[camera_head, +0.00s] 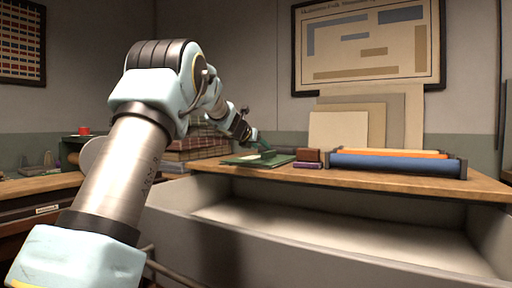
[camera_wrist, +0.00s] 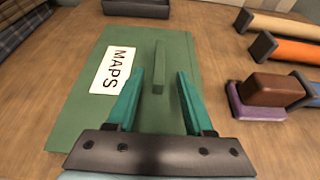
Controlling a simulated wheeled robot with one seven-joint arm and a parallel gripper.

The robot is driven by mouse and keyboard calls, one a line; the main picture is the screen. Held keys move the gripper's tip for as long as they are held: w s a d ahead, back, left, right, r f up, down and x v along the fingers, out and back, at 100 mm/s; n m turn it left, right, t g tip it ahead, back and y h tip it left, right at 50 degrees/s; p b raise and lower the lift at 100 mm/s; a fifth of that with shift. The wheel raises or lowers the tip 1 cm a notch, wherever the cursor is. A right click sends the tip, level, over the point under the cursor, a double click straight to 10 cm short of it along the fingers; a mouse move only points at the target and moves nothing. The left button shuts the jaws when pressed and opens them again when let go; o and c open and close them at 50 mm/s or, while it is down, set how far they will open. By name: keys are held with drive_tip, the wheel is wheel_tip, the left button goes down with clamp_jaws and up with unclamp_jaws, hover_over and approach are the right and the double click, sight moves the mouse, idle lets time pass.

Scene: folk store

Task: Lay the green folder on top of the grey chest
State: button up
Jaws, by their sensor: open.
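The green folder (camera_wrist: 80,120) lies flat on a wooden top, with a white MAPS label (camera_wrist: 113,70) and a raised green ridge in its middle. It also shows in the head view (camera_head: 276,161). My gripper (camera_wrist: 159,88) is open over the folder, its two teal fingers on either side of the ridge. I cannot tell whether they touch it. Below the wooden top, a pale grey drawer unit (camera_head: 245,232) stands with its wide drawer pulled open. I cannot tell whether this unit is the grey chest; no other grey chest shows clearly.
A brown block on a purple one (camera_wrist: 262,100) sits right of the folder. Orange and blue rolls (camera_head: 395,161) lie in a dark rack further right. Plaid stacks (camera_head: 195,148) stand left. A dark object (camera_wrist: 137,7) lies beyond the folder. Boards lean on the wall.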

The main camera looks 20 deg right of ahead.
drive_tip(key=shift+v, duration=1.7)
